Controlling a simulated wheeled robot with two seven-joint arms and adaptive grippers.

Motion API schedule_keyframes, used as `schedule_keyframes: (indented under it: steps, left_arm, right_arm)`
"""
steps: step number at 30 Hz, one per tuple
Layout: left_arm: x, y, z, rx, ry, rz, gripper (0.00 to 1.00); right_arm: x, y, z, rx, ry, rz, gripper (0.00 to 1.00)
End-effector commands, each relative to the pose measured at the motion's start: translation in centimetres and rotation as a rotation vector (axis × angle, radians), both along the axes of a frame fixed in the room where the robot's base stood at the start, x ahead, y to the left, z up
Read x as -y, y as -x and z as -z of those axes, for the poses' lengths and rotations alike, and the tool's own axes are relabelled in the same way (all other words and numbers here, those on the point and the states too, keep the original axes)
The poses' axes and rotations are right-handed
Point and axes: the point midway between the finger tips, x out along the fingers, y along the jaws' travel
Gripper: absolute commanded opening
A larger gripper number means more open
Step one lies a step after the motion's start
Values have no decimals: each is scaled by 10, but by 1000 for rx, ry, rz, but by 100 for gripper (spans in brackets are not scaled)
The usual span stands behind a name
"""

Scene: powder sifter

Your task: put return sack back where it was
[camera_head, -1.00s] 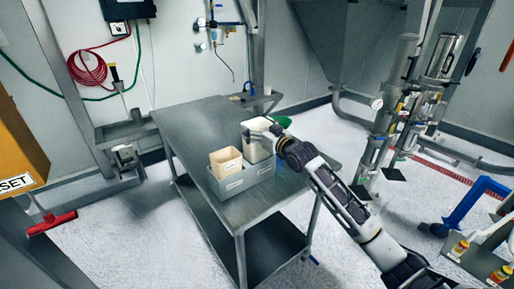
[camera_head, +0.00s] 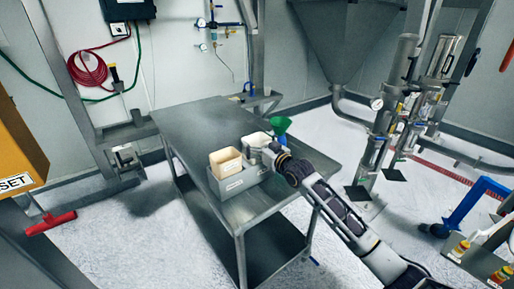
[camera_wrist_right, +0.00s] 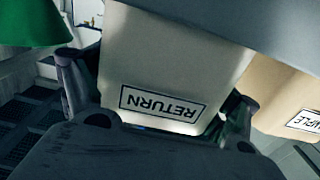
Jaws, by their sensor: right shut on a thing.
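The cream return sack (camera_head: 255,137) is at the right end of the grey holder (camera_head: 236,188) on the metal table. Its RETURN label (camera_wrist_right: 160,103) shows upside down in the right wrist view. The holder's grey wall (camera_wrist_right: 240,22) covers the sack's lower part there; I cannot tell whether it rests on the bottom. My right gripper (camera_head: 264,151) is shut on the sack, with a finger at each side in the wrist view (camera_wrist_right: 155,95). The tan sample sack (camera_head: 226,161) stands beside it in the holder's left part. My left gripper is not in view.
A green funnel-like thing (camera_head: 281,125) stands just behind the return sack, close to my right gripper. The metal table (camera_head: 195,125) is clear at its back left. Steel pipework (camera_head: 385,130) stands to the right of the table.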

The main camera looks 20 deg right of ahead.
Motion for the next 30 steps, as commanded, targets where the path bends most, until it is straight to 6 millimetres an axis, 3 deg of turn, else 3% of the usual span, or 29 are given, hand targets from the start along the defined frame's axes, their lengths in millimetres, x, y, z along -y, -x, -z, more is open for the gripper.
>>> schedule_keyframes:
  steps: [5,20,21,23,30]
  left_arm:
    - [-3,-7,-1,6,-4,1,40]
    - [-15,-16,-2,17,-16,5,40]
    - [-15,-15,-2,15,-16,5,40]
    - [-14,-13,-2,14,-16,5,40]
    - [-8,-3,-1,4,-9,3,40]
  right_arm:
    - [0,0,14,1,0,1,49]
    - [0,0,19,1,-1,0,49]
    - [0,0,18,1,0,0,93]
    - [0,0,18,1,0,0,100]
    - [0,0,18,1,0,0,100]
